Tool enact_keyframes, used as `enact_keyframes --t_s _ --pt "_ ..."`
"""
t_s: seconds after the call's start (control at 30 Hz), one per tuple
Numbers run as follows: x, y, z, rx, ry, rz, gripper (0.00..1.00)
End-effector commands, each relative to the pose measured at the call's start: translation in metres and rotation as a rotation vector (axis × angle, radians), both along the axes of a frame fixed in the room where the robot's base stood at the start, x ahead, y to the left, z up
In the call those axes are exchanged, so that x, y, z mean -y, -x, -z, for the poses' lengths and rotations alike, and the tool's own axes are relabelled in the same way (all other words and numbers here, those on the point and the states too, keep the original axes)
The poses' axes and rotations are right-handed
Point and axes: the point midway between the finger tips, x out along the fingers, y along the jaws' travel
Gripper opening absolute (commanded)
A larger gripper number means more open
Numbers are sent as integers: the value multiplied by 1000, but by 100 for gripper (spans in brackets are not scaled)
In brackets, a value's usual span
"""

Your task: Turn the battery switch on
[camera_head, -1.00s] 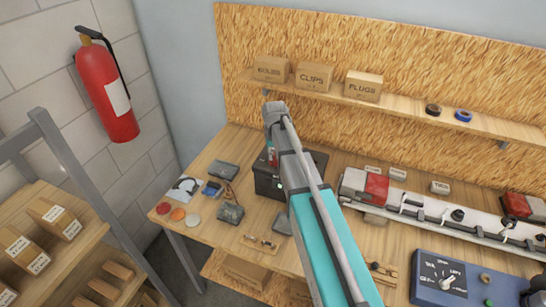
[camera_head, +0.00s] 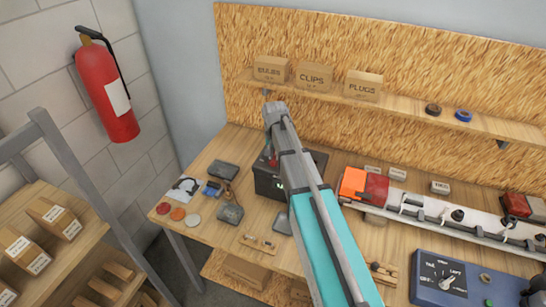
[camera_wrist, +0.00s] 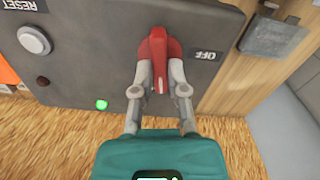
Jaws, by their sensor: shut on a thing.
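The battery switch is a red lever (camera_wrist: 158,58) on a dark box in the wrist view. My gripper (camera_wrist: 159,72) is shut on the lever, one finger on each side. The lever points down the picture, toward my palm, and the OFF label (camera_wrist: 206,55) is to its right. No ON label shows. A small green lamp (camera_wrist: 101,104) glows on the same box face. In the head view the box (camera_head: 264,184) stands on the workbench, partly behind my arm, and my fingers are hidden there.
A RESET button (camera_wrist: 34,39) is left of the lever in the wrist view. The trailer light bar (camera_head: 445,212) lies right of my arm, with an orange lamp (camera_head: 353,182) lit. A blue control box (camera_head: 462,282) is at front right. Small parts lie left of the battery box.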

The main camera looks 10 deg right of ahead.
Motion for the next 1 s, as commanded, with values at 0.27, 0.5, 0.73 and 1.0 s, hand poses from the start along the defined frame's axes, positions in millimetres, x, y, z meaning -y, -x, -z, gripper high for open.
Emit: enact_keyframes --t_s 0.27,0.5,0.73,1.0 --pt "2 -1 0 4 4 136 0" --pt "2 -1 0 4 3 248 0" --pt "2 -1 0 3 3 253 0" --pt "1 0 0 2 2 251 60"
